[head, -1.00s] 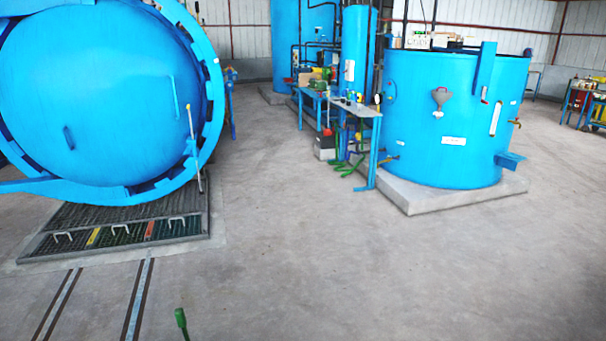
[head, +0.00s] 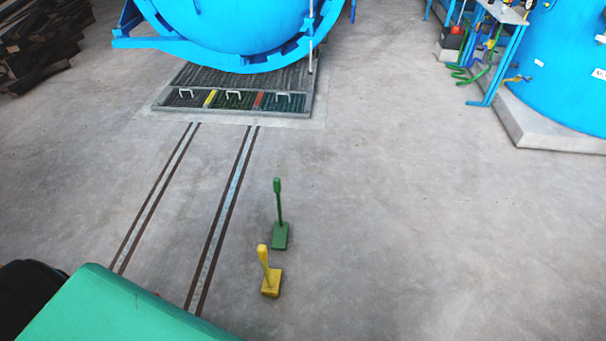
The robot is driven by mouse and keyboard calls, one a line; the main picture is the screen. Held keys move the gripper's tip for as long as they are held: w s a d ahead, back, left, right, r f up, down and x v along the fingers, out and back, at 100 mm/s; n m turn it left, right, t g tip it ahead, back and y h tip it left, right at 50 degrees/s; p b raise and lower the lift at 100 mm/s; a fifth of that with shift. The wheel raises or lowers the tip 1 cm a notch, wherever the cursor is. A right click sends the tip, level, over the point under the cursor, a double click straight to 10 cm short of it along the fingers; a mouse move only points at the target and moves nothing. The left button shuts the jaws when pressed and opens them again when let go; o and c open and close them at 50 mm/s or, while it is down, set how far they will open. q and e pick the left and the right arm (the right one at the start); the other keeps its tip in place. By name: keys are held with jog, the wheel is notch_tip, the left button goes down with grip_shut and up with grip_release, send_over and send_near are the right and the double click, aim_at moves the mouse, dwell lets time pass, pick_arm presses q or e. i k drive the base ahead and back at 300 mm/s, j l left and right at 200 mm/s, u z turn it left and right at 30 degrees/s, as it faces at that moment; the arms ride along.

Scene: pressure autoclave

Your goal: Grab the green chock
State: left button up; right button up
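The green chock (head: 280,236) stands on the concrete floor, right of the floor rails. It has a small block base and an upright green handle with a thicker top. A yellow chock (head: 270,285) of similar shape stands just nearer and slightly left of it, apart from it. Neither gripper shows in the head view.
Two floor rails (head: 224,215) run toward a grated pit (head: 240,101) in front of the blue autoclave (head: 235,25). A green surface (head: 115,310) fills the lower left. A blue tank (head: 570,75) on a concrete plinth stands at right. The floor right of the chocks is clear.

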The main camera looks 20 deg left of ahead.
aim_at(282, 229)
jog(key=i+u, duration=0.1)
jog(key=u, duration=0.4)
jog(key=i+l+u, duration=0.1)
jog(key=u, duration=0.35)
jog(key=i+l+u, duration=0.3)
jog(key=l, duration=0.3)
jog(key=i+l+u, duration=0.15)
jog(key=i+l, duration=0.15)
jog(key=i+l+u, duration=0.1)
jog(key=l, duration=0.25)
jog(key=i+l+u, duration=0.15)
jog(key=l, duration=0.25)
jog(key=i+l+u, duration=0.15)
jog(key=l, duration=0.2)
